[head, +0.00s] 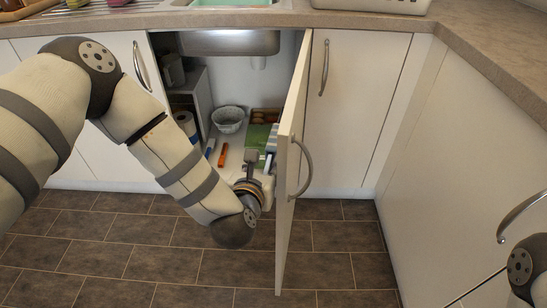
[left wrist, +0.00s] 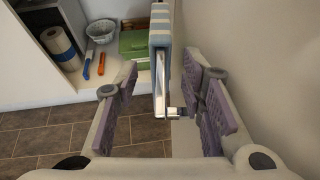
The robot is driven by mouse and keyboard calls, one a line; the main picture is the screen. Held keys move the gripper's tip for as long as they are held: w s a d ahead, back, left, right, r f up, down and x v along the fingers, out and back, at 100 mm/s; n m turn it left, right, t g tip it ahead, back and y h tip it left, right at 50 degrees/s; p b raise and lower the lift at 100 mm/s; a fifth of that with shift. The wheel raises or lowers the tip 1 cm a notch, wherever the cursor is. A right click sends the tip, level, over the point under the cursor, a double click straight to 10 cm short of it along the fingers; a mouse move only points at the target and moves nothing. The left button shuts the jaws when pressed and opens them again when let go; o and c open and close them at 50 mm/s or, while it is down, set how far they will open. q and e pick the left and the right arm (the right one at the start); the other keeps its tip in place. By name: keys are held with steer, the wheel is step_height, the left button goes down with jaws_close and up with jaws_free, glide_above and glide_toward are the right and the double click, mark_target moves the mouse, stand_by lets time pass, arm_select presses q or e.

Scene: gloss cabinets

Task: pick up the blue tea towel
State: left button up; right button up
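The blue tea towel (left wrist: 160,30), blue and grey striped, hangs folded over a rail on the inner side of the open cabinet door. In the head view only a narrow strip of the blue tea towel (head: 271,140) shows beside the door's edge. My left gripper (left wrist: 165,72) is open, one finger on each side of the towel's line, with the towel ahead of and between the fingertips; I see no contact. In the head view my left gripper (head: 257,172) is at the cabinet opening, partly hidden by the door. My right gripper is out of view.
The open cabinet door (head: 292,165) stands close on the right of my left arm. Inside the cabinet are a grey bowl (head: 228,119), a paper roll (head: 186,124), an orange-handled tool (head: 222,155) and a green box (head: 258,136). The sink basin (head: 230,42) hangs above.

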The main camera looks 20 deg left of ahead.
arm_select(q)
glide_toward(274, 139)
steer(key=x, duration=0.3)
steer(key=shift+s+f, duration=0.1)
steer(key=shift+f, duration=0.05)
steer(key=b+x, duration=0.1)
steer(key=x, duration=0.3)
steer(key=shift+w+f, duration=0.1)
steer(key=shift+w, duration=0.25)
steer(key=shift+w+a, duration=0.1)
steer(key=shift+w, duration=0.35)
jaws_close()
